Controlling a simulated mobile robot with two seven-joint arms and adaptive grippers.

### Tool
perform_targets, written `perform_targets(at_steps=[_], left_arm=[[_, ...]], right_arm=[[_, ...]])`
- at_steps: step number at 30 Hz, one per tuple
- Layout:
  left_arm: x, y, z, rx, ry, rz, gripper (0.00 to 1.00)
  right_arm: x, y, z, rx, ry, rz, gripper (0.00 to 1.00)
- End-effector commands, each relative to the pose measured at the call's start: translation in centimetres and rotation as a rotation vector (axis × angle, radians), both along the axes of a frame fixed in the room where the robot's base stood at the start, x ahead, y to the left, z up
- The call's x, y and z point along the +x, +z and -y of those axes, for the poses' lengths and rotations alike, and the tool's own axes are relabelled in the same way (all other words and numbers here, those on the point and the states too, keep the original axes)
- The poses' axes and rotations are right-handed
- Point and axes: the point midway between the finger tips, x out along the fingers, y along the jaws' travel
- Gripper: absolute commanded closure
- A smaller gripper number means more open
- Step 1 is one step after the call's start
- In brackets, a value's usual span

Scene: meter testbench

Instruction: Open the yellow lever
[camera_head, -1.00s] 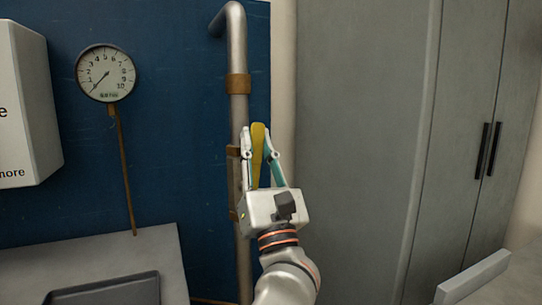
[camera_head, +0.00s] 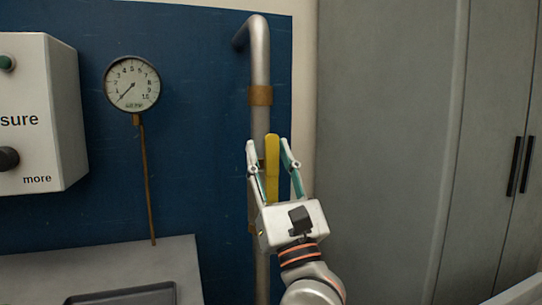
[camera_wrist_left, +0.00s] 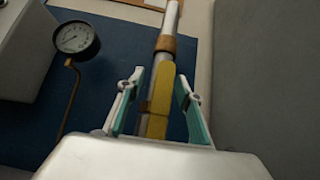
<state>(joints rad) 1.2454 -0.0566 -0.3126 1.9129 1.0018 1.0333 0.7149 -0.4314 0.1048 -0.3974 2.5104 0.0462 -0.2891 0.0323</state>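The yellow lever (camera_head: 271,168) stands upright along the grey vertical pipe (camera_head: 261,70) in the head view. My left gripper (camera_head: 269,146) is open, with one finger on each side of the lever. In the left wrist view the lever (camera_wrist_left: 160,97) shows between the two teal-padded fingers of my left gripper (camera_wrist_left: 157,90). A gap shows between the lever and the right finger; the left finger is also apart from it. The lever's lower end is hidden behind the gripper body in the head view. My right gripper is not in view.
A round pressure gauge (camera_head: 132,84) hangs on the blue panel (camera_head: 200,130) to the left. A white box (camera_head: 62,115) with knobs is at the far left. A grey tray (camera_head: 125,297) lies below. A grey cabinet (camera_head: 385,150) stands to the right.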

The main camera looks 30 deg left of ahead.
Motion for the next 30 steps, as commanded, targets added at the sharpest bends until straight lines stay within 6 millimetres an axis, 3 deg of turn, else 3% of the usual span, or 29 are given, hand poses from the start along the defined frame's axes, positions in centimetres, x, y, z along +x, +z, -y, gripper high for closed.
perform_targets(at_steps=[11, 24, 30], left_arm=[[-0.2, -0.7, 0.6, 0.003, -0.002, -0.004, 0.65], [-3.8, -6.6, 5.2, 0.002, -0.001, -0.006, 0.65], [-4.8, -8.1, 6.5, 0.001, -0.001, -0.003, 0.65]], right_arm=[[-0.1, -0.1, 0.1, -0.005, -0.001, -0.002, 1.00], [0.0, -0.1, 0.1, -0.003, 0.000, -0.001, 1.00], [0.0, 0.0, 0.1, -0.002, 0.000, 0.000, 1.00]])
